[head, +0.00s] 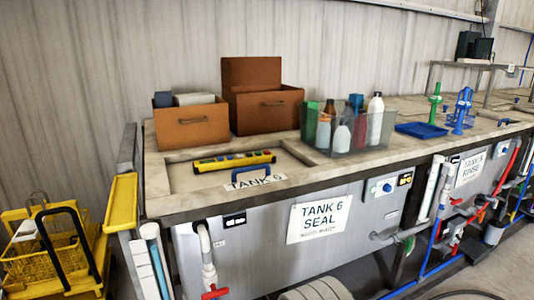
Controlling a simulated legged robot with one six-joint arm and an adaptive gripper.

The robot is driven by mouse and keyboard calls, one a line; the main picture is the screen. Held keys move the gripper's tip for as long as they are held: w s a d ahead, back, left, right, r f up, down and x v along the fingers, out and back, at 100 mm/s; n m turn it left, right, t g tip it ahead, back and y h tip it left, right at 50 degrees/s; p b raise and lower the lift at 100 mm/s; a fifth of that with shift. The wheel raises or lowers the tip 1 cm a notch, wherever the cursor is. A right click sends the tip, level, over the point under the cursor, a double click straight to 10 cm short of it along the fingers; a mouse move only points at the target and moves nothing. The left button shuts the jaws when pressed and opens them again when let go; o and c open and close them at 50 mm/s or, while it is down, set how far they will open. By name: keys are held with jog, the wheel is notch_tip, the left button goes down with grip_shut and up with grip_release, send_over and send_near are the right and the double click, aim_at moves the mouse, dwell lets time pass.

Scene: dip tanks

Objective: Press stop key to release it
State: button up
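A long yellow control box (234,161) lies on the recessed top of the tank marked "TANK 6 SEAL". It has a row of small coloured buttons along its top; which one is the stop key is too small to tell. A control panel (395,187) with a blue knob and a dark display is on the tank's front at the right, and a small dark display (235,220) is on the left. I cannot make out a marked stop key on either. My gripper is not in view.
Two brown boxes (190,124) stand behind the control box. A clear bin of bottles (350,132) and a blue tray (421,130) stand to the right. A blue handle (257,176) is in front. A yellow basket cart (50,250) stands at lower left; pipes run along the tank front.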

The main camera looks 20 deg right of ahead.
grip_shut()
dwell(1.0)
